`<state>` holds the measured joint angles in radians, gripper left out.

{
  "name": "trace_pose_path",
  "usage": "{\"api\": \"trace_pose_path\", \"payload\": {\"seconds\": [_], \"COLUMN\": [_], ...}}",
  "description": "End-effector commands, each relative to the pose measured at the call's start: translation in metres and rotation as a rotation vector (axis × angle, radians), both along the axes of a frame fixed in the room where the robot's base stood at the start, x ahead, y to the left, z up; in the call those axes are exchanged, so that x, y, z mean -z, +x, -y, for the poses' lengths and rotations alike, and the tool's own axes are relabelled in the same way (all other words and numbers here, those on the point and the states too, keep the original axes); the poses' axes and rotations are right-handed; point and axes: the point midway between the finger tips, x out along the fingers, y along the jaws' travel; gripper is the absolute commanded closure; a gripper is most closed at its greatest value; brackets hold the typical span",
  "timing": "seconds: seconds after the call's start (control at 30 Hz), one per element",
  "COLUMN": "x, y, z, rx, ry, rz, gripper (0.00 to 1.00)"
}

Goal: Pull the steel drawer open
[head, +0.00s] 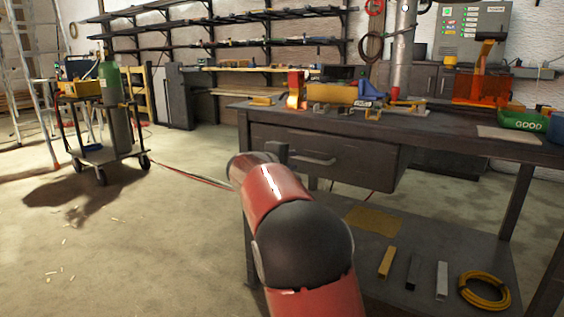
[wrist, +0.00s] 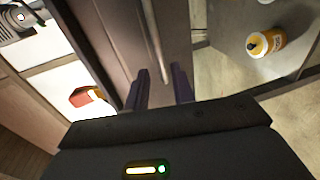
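The dark steel drawer (head: 350,169) hangs under the top of the workbench (head: 428,129) and looks closed in the head view. Its bar handle (head: 318,161) runs across the front. In the wrist view the drawer front (wrist: 108,38) fills the upper middle, and the handle (wrist: 153,38) runs down toward the fingers. My gripper (wrist: 162,75) is open, with two dark fingers apart. The lower end of the handle shows between them; I see no clear contact. In the head view my red and black arm hides most of the gripper.
A yellow bottle (wrist: 266,42) shows at the right of the wrist view. Under the bench, a shelf (head: 340,253) holds metal bars and a yellow cable coil (head: 484,291). A cart (head: 98,155) with a green cylinder stands left.

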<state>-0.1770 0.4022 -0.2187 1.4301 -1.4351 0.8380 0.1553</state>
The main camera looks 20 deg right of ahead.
Motion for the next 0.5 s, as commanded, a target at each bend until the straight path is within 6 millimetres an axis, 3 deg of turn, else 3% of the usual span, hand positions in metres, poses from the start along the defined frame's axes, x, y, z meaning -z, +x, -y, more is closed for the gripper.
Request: {"api": "trace_pose_path", "payload": {"seconds": [0.3,0.5], "x": [0.010,0.014], "y": [0.029,0.040], "z": [0.040,0.054], "rx": [0.005,0.003], "ry": [0.002,0.002], "rz": [-0.001,-0.001], "gripper": [0.75,0.75]}}
